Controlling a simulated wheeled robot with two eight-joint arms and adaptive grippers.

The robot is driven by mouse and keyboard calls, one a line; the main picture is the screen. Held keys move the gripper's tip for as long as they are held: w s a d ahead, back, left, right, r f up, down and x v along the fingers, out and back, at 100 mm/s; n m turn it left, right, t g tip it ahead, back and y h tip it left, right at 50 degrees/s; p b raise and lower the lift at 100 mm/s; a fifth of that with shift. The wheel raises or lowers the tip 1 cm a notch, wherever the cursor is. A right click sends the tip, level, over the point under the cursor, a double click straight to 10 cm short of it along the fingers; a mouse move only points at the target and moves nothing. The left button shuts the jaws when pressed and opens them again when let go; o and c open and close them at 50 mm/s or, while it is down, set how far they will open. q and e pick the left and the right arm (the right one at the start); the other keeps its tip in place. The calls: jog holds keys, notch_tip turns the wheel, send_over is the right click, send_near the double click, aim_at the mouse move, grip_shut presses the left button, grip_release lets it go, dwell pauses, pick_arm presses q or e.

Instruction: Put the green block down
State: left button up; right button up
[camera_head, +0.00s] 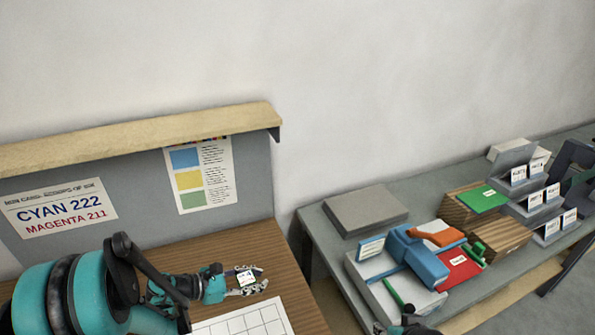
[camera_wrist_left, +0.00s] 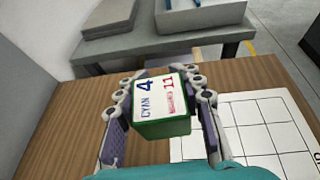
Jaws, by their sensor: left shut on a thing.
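The green block (camera_wrist_left: 163,128) has a white top label reading CYAN 4 and MAGENTA 11. In the left wrist view it sits between the fingers of my left gripper (camera_wrist_left: 160,105), which is shut on it. In the head view my left gripper (camera_head: 247,281) is over the wooden desk (camera_head: 235,248), and the block's white label shows between its fingers. The white grid sheet (camera_head: 243,320) lies just beside the gripper; it also shows in the left wrist view (camera_wrist_left: 250,125). Whether the block touches the desk I cannot tell. A dark part at the bottom edge looks like my right gripper (camera_head: 408,327), mostly cut off.
A grey panel with a CYAN 222, MAGENTA 211 sign (camera_head: 60,208) and a colour chart (camera_head: 199,176) stands behind the desk, under a wooden shelf (camera_head: 140,137). A grey bench (camera_head: 325,232) at right carries coloured units, a grey slab (camera_head: 365,210) and labelled holders (camera_head: 535,195).

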pick_arm(q)
notch_tip(320, 180, up, 6)
jog(key=w+a+n+t+y+b, duration=0.1)
jog(key=w+a+n+t+y, duration=0.1)
jog(key=n+t+y, duration=0.3)
jog(key=shift+w+a+f+n+t+y, duration=0.15)
jog(key=shift+w+a+n+t+y, duration=0.25)
jog(key=shift+n+y, duration=1.1)
